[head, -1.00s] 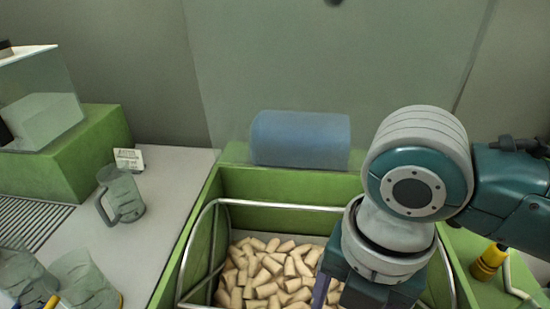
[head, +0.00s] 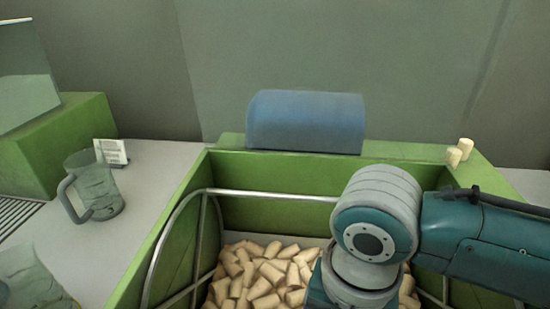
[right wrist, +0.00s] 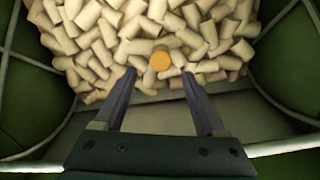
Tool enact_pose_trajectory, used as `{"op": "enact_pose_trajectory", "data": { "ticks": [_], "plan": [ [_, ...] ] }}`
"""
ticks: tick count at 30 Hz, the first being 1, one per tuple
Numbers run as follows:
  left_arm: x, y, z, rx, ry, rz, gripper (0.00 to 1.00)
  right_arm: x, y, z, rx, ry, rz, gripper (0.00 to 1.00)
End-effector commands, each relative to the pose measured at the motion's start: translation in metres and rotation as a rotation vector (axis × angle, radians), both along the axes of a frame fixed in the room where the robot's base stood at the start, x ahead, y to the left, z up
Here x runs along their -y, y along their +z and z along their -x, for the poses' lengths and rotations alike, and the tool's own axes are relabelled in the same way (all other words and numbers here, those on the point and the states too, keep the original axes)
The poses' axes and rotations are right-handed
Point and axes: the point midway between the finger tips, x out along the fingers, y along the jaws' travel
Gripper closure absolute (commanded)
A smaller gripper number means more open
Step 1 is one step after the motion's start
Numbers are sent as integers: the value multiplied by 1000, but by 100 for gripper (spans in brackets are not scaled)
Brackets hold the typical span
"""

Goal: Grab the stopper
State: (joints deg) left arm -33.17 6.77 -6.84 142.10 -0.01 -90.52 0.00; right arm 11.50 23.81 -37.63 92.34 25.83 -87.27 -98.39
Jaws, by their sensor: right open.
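Many pale cork stoppers (head: 262,272) lie heaped in the green bin (head: 275,215); the pile also fills the top of the right wrist view (right wrist: 110,45). One stopper with an orange end (right wrist: 160,60) stands out there, just beyond and between my right fingertips. My right gripper (right wrist: 160,78) is open and empty, its two fingers spread either side of that stopper's line. In the head view my right arm reaches down into the bin and hides part of the pile; its fingers are out of sight there. My left gripper is in neither current view.
A metal rail (head: 270,196) runs around the bin's inside. Two stoppers (head: 454,157) sit on the bin's back right rim. A glass mug (head: 92,187) and a small card (head: 110,152) are on the left counter.

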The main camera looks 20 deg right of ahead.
Motion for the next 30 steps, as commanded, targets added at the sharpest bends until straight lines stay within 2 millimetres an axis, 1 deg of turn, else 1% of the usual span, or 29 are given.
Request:
{"op": "enact_pose_trajectory", "data": {
  "ticks": [6, 9, 12, 18, 30],
  "plan": [
    [1, -12, 0, -1, 2, 4, 100, 7, -35, -5, -4, -3, 1, 27],
    [1, -15, 0, -1, 2, 4, 100, 6, -46, -5, -1, -1, 1, 27],
    [1, -16, 0, -1, 2, 4, 100, 7, -50, -5, -1, -1, 2, 27],
    [1, -15, 0, 0, 1, 2, 100, 7, -49, -5, 0, -1, 1, 28],
    [-1, -15, 1, -1, -4, -6, 100, 7, -49, -5, 0, -1, 1, 73]
  ]
}}
